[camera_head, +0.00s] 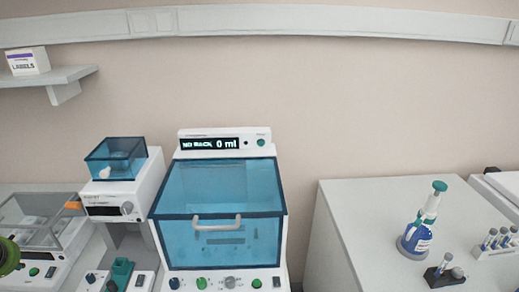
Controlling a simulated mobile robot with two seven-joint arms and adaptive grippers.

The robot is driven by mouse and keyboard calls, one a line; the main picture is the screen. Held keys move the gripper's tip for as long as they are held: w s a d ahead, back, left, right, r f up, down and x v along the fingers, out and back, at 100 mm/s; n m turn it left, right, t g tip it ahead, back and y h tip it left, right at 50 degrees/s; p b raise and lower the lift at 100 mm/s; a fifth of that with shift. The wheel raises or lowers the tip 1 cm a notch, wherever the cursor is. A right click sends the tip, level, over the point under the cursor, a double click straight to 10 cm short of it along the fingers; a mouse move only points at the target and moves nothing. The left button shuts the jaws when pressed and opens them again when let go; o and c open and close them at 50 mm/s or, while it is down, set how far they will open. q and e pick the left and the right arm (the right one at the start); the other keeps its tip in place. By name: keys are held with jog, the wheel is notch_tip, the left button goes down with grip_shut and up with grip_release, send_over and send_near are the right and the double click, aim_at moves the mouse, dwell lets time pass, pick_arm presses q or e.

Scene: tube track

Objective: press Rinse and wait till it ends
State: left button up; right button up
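A white machine with a blue see-through hood (220,190) stands in the middle of the head camera view. The hood is closed, with a pale handle (217,222) on its front. The display (210,144) on top reads "NO RACK 0 ml". A green button (261,142) sits right of the display; its small label is too small to read. The lower front panel (215,283) carries several knobs and buttons, with labels I cannot read, so I cannot tell which one is Rinse.
A smaller white device with a blue bin (116,159) stands left of the machine. A gap separates that bench from the machine. A shelf (62,77) hangs upper left.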

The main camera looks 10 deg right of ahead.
dwell(0.4)
grip_shut()
jog(key=shift+d, duration=0.1)
dwell(1.0)
